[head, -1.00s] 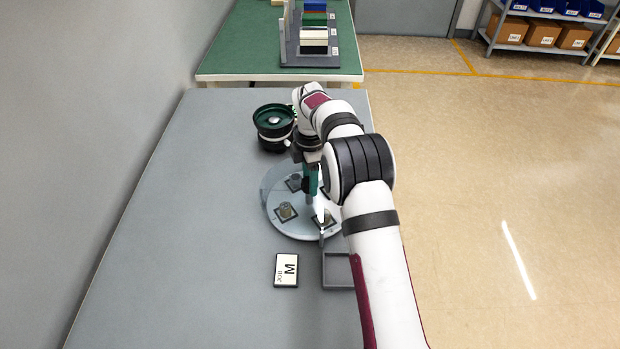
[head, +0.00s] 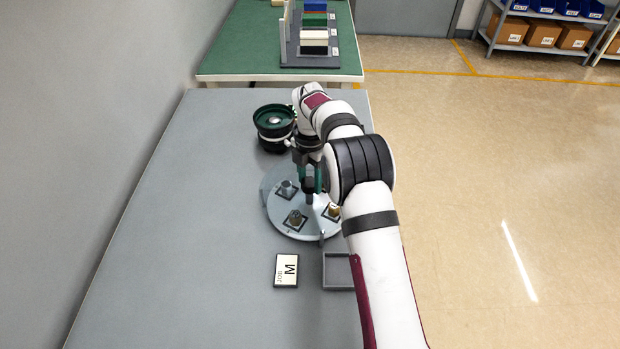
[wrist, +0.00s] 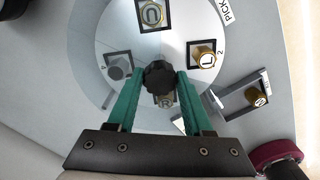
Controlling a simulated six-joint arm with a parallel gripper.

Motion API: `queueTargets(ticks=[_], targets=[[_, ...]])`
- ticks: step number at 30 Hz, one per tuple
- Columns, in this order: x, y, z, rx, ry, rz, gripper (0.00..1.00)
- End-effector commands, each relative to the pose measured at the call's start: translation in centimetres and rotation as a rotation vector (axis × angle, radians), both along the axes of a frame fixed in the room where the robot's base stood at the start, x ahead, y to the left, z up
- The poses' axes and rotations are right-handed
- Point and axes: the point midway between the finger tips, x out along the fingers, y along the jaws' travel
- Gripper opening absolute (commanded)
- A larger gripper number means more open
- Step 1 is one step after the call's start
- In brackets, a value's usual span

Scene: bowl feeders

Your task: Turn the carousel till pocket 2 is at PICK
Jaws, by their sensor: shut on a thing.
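The carousel (head: 275,213) is a pale round disc with dark square pockets; it also shows in the wrist view (wrist: 150,48). My gripper (wrist: 158,80) has its teal fingers shut on the black centre knob (wrist: 159,74). Pocket 2 (wrist: 191,64), numbered beside its edge, holds a brass piece marked L and sits at the right of the disc. The PICK label (wrist: 230,11) is off the disc at the upper right, between pocket 2 and the pocket with a U piece (wrist: 152,14).
A grey tray (wrist: 232,104) beside the disc holds a brass piece (wrist: 257,97). A grey piece (wrist: 118,68) sits at the disc's left. A dark green bowl feeder (head: 273,122) stands behind, and a job card marked M (head: 286,270) lies in front. The table's left side is clear.

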Motion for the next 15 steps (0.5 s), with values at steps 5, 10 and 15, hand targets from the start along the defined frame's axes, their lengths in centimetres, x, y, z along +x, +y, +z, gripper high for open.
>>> queueTargets(ticks=[5, 10, 15], targets=[[0.0, 0.0, 0.02, 0.0, 0.0, 0.085, 0.0], [0.01, 0.01, 0.02, 0.0, 0.0, 0.167, 0.0], [0.02, 0.02, 0.02, 0.0, 0.0, 0.237, 0.0]])
